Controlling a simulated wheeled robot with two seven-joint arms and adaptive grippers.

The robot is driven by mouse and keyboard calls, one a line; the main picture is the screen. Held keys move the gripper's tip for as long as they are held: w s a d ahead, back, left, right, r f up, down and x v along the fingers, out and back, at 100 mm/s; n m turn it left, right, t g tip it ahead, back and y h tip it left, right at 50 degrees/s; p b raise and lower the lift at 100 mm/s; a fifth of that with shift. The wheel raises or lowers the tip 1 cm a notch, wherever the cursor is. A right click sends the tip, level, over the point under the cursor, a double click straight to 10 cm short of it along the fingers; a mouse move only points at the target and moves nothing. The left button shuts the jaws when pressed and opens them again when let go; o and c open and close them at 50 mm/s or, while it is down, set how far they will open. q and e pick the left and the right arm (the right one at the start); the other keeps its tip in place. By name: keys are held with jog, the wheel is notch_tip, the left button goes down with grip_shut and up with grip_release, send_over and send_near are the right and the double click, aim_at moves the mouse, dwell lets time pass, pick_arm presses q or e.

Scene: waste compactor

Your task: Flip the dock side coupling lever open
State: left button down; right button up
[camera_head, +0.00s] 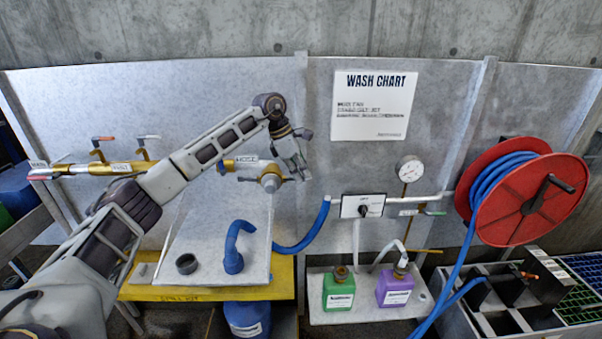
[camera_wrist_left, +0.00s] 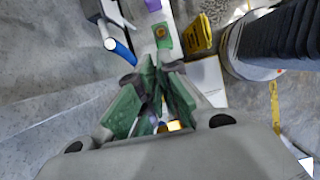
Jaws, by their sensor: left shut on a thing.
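The brass pipe (camera_head: 232,164) with a "HOSE" label runs along the grey wall panel and ends in a rounded grey-and-brass coupling (camera_head: 270,179). A thin dark coupling lever (camera_head: 287,179) sticks out from the coupling to the right. My left gripper (camera_head: 300,175) reaches down from above right at the lever's outer end and is shut on it; the fingers hide most of the contact. In the left wrist view the green finger pads (camera_wrist_left: 153,97) are close together, with a bit of brass (camera_wrist_left: 176,126) below them. My right gripper is not in view.
A blue hose (camera_head: 314,226) curves below and right of the coupling. A sloped grey board (camera_head: 205,240) stands below on a yellow stand (camera_head: 280,277). Green (camera_head: 339,291) and purple (camera_head: 394,289) bottles, a gauge (camera_head: 410,169) and a red hose reel (camera_head: 530,200) are to the right.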

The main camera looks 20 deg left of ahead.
pick_arm(q)
jog(key=shift+r, duration=0.1)
jog(key=c, duration=1.9)
grip_release()
jog(key=shift+a+r, duration=0.1)
jog(key=v, duration=1.1)
jog(key=shift+r, duration=0.35)
